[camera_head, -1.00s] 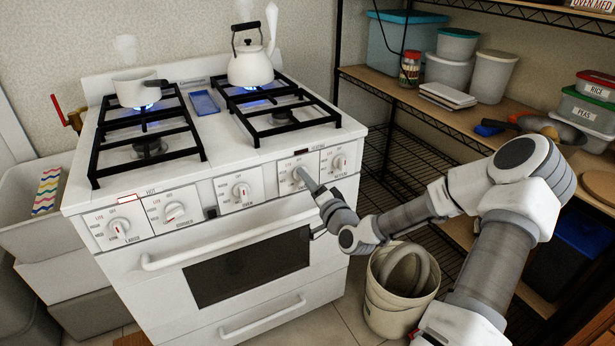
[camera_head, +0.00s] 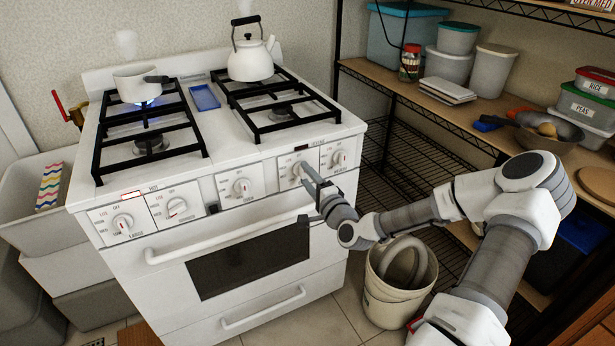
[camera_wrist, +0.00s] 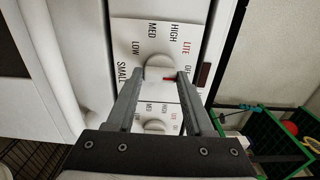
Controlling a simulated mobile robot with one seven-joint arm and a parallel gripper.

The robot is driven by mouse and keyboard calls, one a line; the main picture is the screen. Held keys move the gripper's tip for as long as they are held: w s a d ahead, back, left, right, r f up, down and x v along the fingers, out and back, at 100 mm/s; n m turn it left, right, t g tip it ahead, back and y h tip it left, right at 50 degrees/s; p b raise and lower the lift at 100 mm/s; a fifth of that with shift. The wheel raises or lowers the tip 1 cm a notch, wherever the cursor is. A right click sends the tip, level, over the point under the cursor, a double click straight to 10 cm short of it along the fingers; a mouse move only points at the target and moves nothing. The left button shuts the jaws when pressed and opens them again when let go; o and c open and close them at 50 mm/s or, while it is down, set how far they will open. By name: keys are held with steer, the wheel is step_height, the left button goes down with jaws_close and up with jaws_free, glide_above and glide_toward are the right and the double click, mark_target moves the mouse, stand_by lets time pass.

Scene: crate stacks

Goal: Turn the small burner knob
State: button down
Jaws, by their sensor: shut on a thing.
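The small burner knob (camera_wrist: 158,66) is a white round dial on a panel marked SMALL, LOW, MED, HIGH, LITE and an OFF label partly hidden by a fingertip. A red mark at the knob points right, toward OFF. My gripper (camera_wrist: 157,77) is shut on this knob, with one grey finger on each side. In the head view my gripper (camera_head: 305,172) reaches the stove (camera_head: 235,225) front at the second knob from the right and covers part of it. Blue flame shows under the pot (camera_head: 138,83); none is visible under the white kettle (camera_head: 250,62).
Another knob (camera_head: 339,158) sits just right of my gripper, and others line the panel to the left. The oven handle (camera_head: 225,238) juts out below. A bucket (camera_head: 388,300) stands on the floor beside the stove. Wire shelves (camera_head: 425,160) fill the right side.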

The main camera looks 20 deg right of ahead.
steer(key=shift+c, duration=1.4)
jaws_free()
steer(key=s+p, duration=0.2)
steer(key=s, duration=1.5)
steer(key=shift+s+d, duration=0.25)
steer(key=shift+d, duration=0.05)
